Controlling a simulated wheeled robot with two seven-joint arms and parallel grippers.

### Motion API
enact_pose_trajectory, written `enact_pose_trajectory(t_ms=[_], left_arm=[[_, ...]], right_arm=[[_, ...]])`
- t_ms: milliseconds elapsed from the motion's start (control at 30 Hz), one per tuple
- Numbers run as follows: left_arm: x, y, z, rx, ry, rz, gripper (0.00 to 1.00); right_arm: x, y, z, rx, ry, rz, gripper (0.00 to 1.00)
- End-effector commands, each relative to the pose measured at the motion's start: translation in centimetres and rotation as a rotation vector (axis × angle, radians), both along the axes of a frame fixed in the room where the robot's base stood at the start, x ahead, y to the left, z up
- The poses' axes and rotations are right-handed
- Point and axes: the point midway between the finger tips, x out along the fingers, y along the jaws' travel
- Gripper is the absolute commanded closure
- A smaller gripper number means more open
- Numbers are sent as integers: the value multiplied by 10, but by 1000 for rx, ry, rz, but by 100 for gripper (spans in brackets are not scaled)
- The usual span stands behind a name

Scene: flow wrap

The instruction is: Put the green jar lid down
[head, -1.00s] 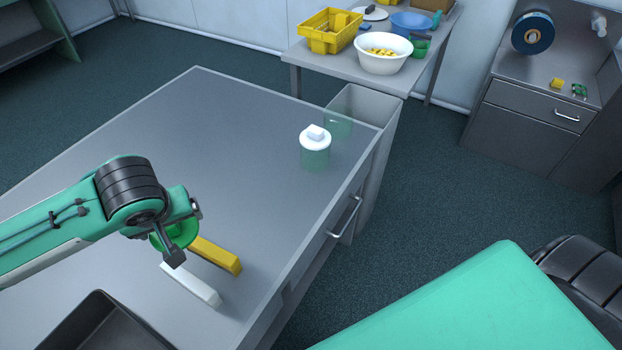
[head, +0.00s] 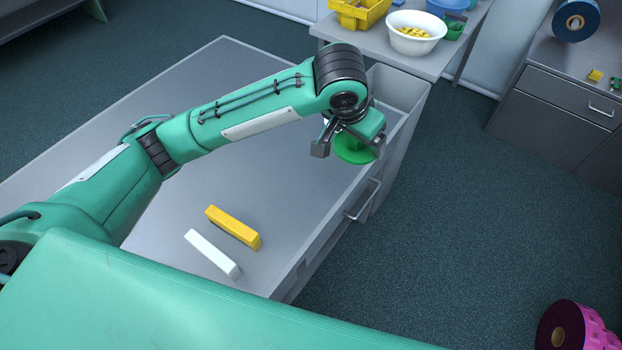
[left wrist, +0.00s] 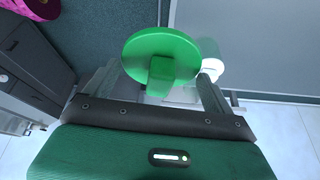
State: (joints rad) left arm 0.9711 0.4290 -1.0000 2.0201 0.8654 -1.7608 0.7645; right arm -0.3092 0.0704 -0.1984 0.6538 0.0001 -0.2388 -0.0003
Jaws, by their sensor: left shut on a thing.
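The green jar lid (head: 352,149) is a round disc with a raised block-shaped handle. My left gripper (head: 345,140) is shut on it and holds it near the right edge of the grey table (head: 225,80), close to the table's far right corner. In the left wrist view the lid (left wrist: 150,43) faces the camera, with its handle between the fingers. A white-lidded jar (left wrist: 213,67) shows partly behind the right finger there; in the head view my arm hides it. My right gripper is not in view.
A yellow bar (head: 232,227) and a white bar (head: 212,254) lie on the table's near part. A grey bin (head: 410,92) stands at the table's far right end. A back table holds a white bowl (head: 416,42). A pink roll (head: 575,335) is at bottom right.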

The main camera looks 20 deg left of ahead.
Motion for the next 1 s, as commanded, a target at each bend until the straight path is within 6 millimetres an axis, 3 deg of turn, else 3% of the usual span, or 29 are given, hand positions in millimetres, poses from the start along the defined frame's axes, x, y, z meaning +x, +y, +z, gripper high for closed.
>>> enact_pose_trajectory(t_ms=[33, 200, 467, 700, 1000], left_arm=[[5, -1, 11, -6, 7, -52, 34], [21, 6, 27, -8, 7, -250, 34], [41, 34, 34, -10, 7, -536, 34], [46, 74, 16, -9, 8, -789, 34], [34, 112, -17, -4, 2, -1010, 34]], right_arm=[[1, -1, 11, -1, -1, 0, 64], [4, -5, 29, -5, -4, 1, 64], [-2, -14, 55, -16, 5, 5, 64], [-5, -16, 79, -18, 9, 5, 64], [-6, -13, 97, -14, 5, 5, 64]])
